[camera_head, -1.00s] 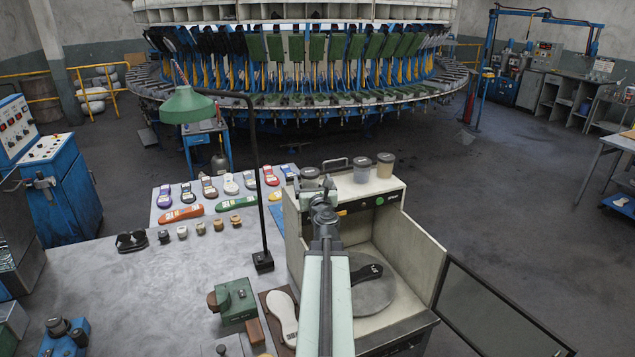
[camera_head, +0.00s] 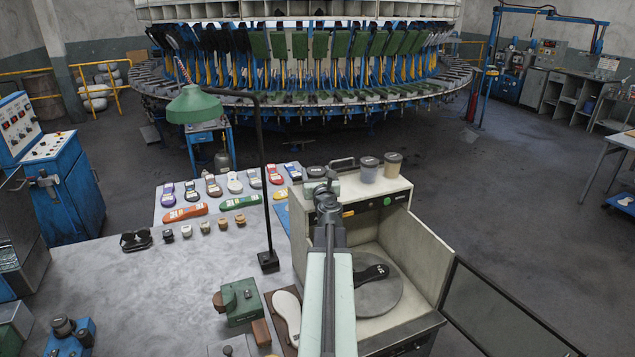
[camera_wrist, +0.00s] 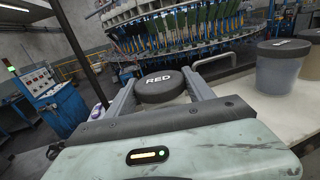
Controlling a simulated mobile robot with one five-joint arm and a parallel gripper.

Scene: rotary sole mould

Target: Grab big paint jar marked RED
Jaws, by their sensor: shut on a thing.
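The big paint jar marked RED (camera_wrist: 160,86) has a round black lid with white lettering in the wrist view. My gripper (camera_wrist: 158,90) has one finger on each side of it and is shut on it. In the head view, the dark lid of the jar (camera_head: 315,171) shows on top of the pale machine housing, at the back left. My gripper (camera_head: 326,187) is there and hides most of the jar's body. Whether the jar is clear of the surface under it cannot be told.
Two more lidded jars, one greyish (camera_head: 369,170) and one tan (camera_head: 392,166), stand to the right on the housing (camera_head: 385,195). A green lamp (camera_head: 193,105) on a black post stands to the left.

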